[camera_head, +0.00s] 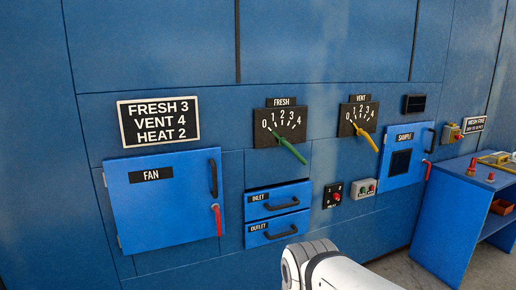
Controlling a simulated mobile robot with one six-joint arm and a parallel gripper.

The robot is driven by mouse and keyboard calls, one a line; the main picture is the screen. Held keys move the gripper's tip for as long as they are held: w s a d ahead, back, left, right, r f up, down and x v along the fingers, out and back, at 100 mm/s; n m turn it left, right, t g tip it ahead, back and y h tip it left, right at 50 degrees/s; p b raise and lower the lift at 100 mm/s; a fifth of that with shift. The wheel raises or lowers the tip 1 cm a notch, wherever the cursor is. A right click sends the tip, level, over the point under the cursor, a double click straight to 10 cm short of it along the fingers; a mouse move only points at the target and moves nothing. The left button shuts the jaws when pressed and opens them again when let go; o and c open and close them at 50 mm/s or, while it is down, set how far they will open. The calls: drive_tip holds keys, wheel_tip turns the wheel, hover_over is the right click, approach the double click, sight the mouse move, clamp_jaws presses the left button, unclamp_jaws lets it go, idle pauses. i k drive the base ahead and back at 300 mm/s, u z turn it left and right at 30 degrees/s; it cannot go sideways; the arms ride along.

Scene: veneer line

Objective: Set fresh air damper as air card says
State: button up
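The air card (159,121) on the blue wall reads FRESH 3, VENT 4, HEAT 2. The fresh air damper has a dark scale plate (281,123) marked 0 to 4 under a FRESH label. Its green lever (290,150) slants down to the right, and its pale pointer end is at the upper left, near the 0 side. A white link of my arm shows at the bottom centre, below the damper and apart from it. My gripper is not in view.
A VENT damper with a yellow lever (367,138) is to the right. Below are the FAN door (165,215), INLET drawer (262,203), OUTLET drawer (262,236) and SAMPLE door (417,165). A blue bench (450,205) stands at right.

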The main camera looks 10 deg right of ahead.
sight(282, 141)
drive_tip(key=u, duration=0.05)
drive_tip(key=i, duration=1.5)
drive_tip(key=z, duration=0.4)
